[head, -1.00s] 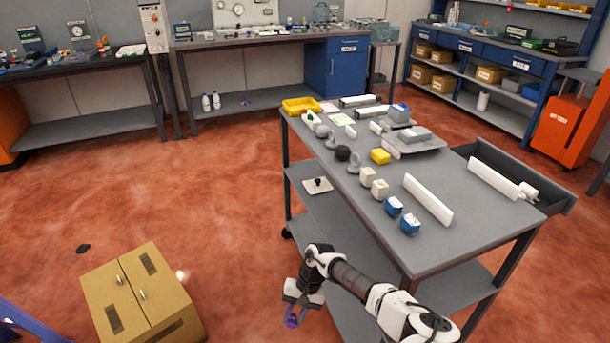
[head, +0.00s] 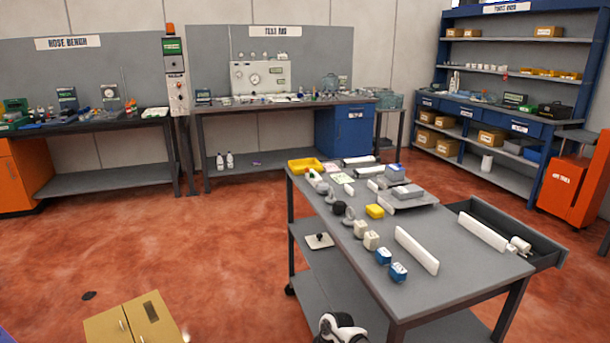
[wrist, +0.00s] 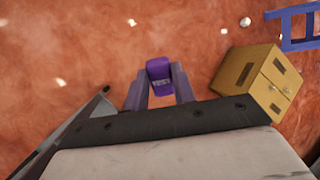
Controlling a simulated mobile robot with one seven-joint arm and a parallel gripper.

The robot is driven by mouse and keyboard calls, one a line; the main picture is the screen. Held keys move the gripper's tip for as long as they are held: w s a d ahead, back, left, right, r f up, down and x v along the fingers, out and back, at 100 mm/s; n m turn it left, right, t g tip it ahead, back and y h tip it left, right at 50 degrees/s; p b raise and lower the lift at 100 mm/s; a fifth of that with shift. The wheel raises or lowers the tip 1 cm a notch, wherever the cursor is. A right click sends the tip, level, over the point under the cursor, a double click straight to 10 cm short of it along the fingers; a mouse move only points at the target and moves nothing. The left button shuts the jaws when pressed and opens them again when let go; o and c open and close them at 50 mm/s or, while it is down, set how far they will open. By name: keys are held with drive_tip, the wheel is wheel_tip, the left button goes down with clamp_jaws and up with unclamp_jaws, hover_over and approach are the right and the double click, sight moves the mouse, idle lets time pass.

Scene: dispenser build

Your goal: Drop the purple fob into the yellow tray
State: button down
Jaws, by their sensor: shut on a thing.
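The purple fob (wrist: 159,76) is held between the fingertips of my gripper (wrist: 159,88) in the wrist view, with the red floor below it. My gripper is shut on it. In the head view the gripper and fob are out of frame; only a white part of my arm shows at the bottom edge. The yellow tray (head: 305,166) sits at the far left corner of the grey cart top (head: 440,262). The tray's inside is too small to make out well.
The cart top holds a yellow block (head: 374,211), blue blocks (head: 398,272), pale blocks, dark round parts and a long white bar (head: 417,250). A tan cabinet (head: 137,322) stands on the floor at lower left. The floor left of the cart is mostly clear.

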idle(0.5)
drive_tip(key=f, duration=0.1)
drive_tip(key=s+f, duration=0.1)
drive_tip(key=f, duration=0.2)
drive_tip(key=shift+s+f, duration=0.3)
